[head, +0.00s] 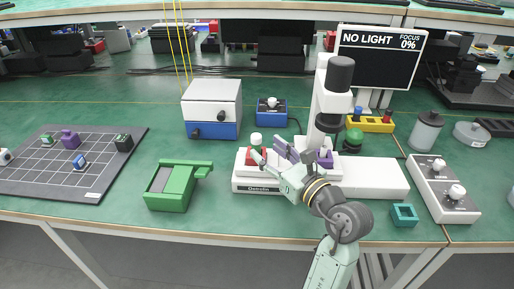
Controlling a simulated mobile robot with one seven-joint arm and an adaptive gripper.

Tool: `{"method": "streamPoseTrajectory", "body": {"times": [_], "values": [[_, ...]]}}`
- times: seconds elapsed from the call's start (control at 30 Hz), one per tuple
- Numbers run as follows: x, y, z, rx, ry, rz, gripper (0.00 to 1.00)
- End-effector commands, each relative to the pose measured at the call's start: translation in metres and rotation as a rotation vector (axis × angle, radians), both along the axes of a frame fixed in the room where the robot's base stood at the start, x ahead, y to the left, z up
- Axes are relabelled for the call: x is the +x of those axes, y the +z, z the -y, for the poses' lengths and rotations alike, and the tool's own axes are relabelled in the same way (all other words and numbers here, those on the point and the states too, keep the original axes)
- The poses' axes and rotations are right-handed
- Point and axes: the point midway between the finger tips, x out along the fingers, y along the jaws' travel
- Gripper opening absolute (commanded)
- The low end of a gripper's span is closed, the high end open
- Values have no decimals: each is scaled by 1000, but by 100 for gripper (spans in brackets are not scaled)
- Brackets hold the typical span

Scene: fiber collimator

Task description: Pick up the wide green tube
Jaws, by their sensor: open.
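The clearest match to a wide green tube is a short, square, hollow teal-green piece (404,214), lying near the front table edge at right, its opening facing up. My gripper (268,151) is open, left of that piece and well apart from it, over the white instrument base (272,187). Its fingers point up and left, beside a red block with a white knob (256,156). The instrument's parts and my wrist crowd the fingers, so their exact gap is hard to see.
A green holder (178,186) stands left of the instrument. A gridded mat (52,178) with several small blocks lies far left. A white two-knob box (442,187) stands right of the teal piece. A microscope-like column (324,98) rises behind my wrist. A monitor (381,55) reads "NO LIGHT".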

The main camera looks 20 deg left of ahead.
Motion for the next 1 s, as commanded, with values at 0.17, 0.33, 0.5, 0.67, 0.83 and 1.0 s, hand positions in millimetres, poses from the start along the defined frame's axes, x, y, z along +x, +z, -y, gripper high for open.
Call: {"method": "streamPoseTrajectory", "body": {"times": [0.17, 0.33, 0.5, 0.67, 0.83, 1.0], "values": [[8, 0, -15, 1, 3, -3, 46], [22, -2, -37, 1, 3, 0, 46], [29, -3, -46, 2, 1, 0, 46], [29, -4, -46, 2, 0, 1, 46], [29, -4, -46, 2, 0, 1, 38], [29, -4, -46, 2, 0, 1, 26]]}}
